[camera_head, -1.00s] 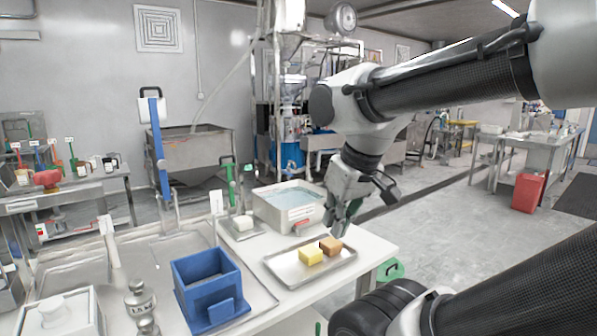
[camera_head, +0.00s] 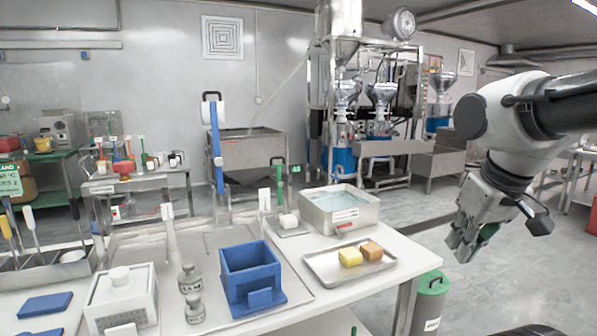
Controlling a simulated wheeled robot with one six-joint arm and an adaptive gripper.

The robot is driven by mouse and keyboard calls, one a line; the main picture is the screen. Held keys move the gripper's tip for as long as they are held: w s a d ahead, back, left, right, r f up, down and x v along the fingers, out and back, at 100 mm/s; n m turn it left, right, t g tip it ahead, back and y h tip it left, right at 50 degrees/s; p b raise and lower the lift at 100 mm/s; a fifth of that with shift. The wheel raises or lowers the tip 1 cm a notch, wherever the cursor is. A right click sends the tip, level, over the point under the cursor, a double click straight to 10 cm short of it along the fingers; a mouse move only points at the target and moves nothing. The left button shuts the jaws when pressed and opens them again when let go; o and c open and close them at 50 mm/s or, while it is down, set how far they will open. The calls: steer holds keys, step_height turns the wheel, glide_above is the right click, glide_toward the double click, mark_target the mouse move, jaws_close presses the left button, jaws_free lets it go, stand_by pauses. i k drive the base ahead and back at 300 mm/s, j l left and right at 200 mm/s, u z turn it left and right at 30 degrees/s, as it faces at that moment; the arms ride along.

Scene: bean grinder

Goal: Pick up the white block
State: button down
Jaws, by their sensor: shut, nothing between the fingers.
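The white block (camera_head: 289,219) sits on a small metal plate (camera_head: 296,233) near the back of the white table, just left of the water-filled metal basin. My gripper (camera_head: 458,250) is at the right, beyond the table's right edge, pointing down. It is shut and empty, well apart from the white block. Nothing covers the white block.
A metal tray (camera_head: 322,274) holds a yellow block (camera_head: 350,257) and a brown block (camera_head: 371,251). The metal basin (camera_head: 345,226) stands behind it. A blue open box (camera_head: 249,298), metal weights (camera_head: 190,290) and a white lidded box (camera_head: 121,310) stand left.

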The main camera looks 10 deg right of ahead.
mark_target(289, 221)
steer(key=i+l+u, duration=0.25)
steer(key=i+l, duration=0.25)
steer(key=i+l+u, duration=0.25)
steer(key=i+l, duration=0.2)
steer(key=l, duration=0.2)
